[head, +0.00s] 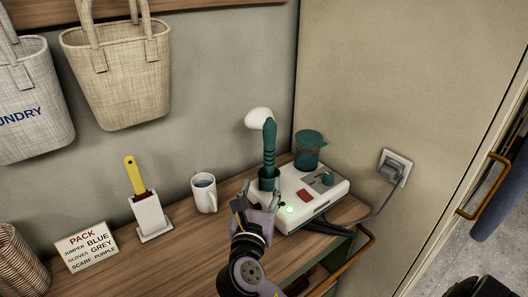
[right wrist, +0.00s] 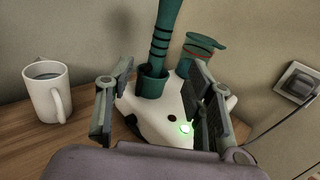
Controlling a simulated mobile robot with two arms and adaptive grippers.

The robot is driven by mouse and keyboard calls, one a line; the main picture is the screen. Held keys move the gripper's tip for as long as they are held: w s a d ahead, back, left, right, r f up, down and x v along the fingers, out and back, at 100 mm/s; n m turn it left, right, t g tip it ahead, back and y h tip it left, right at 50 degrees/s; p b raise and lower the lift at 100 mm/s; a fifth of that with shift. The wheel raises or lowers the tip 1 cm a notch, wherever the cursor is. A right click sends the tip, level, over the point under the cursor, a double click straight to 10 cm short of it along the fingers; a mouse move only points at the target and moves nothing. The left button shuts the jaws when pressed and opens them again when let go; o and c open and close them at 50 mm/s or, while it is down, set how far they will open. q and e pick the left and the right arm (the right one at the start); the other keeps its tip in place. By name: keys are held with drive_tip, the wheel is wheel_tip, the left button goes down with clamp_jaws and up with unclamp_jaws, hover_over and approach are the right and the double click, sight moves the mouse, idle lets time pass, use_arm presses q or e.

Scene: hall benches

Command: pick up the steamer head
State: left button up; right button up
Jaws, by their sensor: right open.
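The steamer head (head: 258,118) is white on a ribbed dark green handle (head: 269,145), which stands upright in a green holder (head: 268,179) on the white steamer base (head: 316,192). In the right wrist view the handle (right wrist: 163,35) rises from the holder (right wrist: 152,84); the white head is out of frame. My right gripper (head: 257,202) is open and empty, low in front of the holder. In the right wrist view its fingers (right wrist: 163,95) are spread to either side, with the holder and base beyond and between them. My left gripper is not in view.
A green jug (head: 310,150) stands behind the base. A white mug (head: 204,193) is left of it, then a yellow-handled brush (head: 134,175) in a white holder and a packing sign (head: 87,243). A cord runs to a wall socket (head: 395,168). Bare wooden shelf lies front left.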

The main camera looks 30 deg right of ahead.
sight(268, 159)
drive_tip(key=p+x, duration=0.1)
drive_tip(key=x, duration=0.8)
drive_tip(key=shift+w+d+f, duration=0.1)
drive_tip(key=shift+w+d, duration=0.4)
drive_tip(key=p+x, duration=0.1)
drive_tip(key=x, duration=0.2)
drive_tip(key=shift+w+d+f, duration=0.1)
drive_tip(key=shift+w+d, duration=0.1)
drive_tip(key=shift+d, duration=0.05)
drive_tip(key=shift+w+d, duration=0.25)
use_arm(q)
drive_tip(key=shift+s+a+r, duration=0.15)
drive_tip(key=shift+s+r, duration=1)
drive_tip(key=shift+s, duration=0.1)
use_arm(e)
drive_tip(key=shift+c, duration=0.2)
